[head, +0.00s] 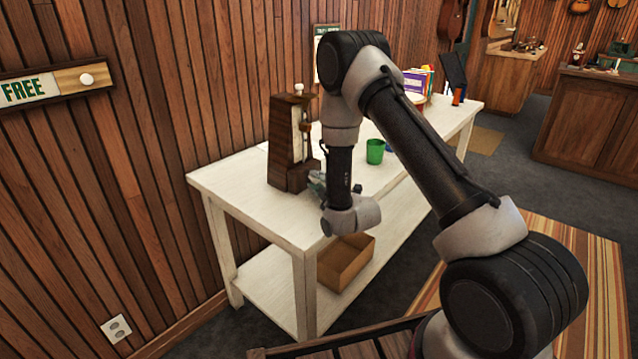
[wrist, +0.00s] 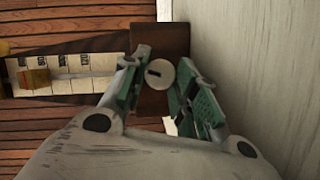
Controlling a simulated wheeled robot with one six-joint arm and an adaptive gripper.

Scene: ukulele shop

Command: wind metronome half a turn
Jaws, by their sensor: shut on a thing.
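The metronome (head: 281,150) is a tall dark-brown tapered case with a pale front scale. It stands upright near the left end of the white table (head: 225,188). In the wrist view its pale scale (wrist: 95,84) and brown base (wrist: 172,42) show. A round cream winding knob (wrist: 160,73) with a dark slot mark sits on the brown base. My gripper (wrist: 156,88) has green fingertips, one on each side of the knob, and is shut on it. In the head view my gripper (head: 317,183) is small and partly hidden by my arm, close to the metronome's lower front.
A green cup (head: 375,152) stands on the table right of my forearm. Books (head: 418,82) and other items are farther back. A cardboard box (head: 345,262) sits on the lower shelf. The plank wall (head: 150,130) with a FREE sign (head: 55,85) is close behind the metronome.

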